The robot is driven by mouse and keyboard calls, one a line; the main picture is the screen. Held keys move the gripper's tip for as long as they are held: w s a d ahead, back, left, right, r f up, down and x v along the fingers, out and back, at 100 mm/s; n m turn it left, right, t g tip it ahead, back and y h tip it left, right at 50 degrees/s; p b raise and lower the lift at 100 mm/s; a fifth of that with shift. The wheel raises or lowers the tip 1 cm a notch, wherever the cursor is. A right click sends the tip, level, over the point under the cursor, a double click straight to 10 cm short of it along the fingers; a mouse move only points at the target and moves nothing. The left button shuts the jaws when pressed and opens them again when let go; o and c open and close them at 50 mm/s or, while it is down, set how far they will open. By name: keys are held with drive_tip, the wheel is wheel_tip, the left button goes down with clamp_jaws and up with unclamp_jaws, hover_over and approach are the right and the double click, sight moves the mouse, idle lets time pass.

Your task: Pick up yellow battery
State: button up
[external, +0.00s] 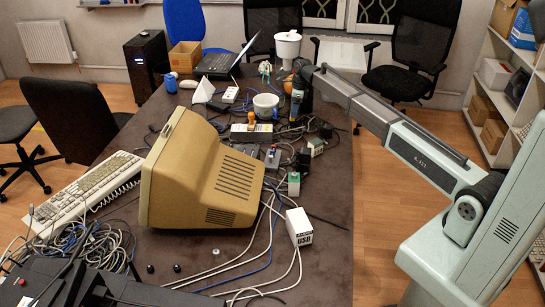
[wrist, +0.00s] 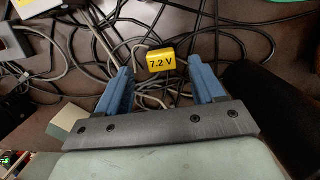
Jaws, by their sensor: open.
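The yellow battery (wrist: 161,60), marked "7.2 V", lies on the dark table among black and grey cables in the wrist view. My gripper (wrist: 161,72) is open, with its two blue fingers apart. The battery is centred between the fingers in the picture, near and slightly beyond their tips. The gap in depth is hard to judge, and nothing is seen held. In the external view my gripper (external: 296,108) points down over the cluttered far right part of the table. I cannot clearly pick out the battery there.
Tangled cables surround the battery. A grey bracket-like object (wrist: 14,42) is at left in the wrist view. In the external view, a beige monitor (external: 200,175), a white bowl (external: 266,105), a laptop (external: 222,62) and a white USB box (external: 299,226) stand on the table.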

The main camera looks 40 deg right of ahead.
sight(292, 119)
drive_tip(key=shift+w+a+f, duration=0.1)
drive_tip(key=shift+f, duration=0.95)
drive_tip(key=shift+w+a+f, duration=0.1)
drive_tip(key=shift+w+f, duration=0.05)
drive_tip(key=shift+f, duration=0.85)
drive_tip(key=shift+w+a+f, duration=0.1)
drive_tip(key=shift+f, duration=0.95)
drive_tip(key=shift+c, duration=0.2)
drive_tip(key=c, duration=1.1)
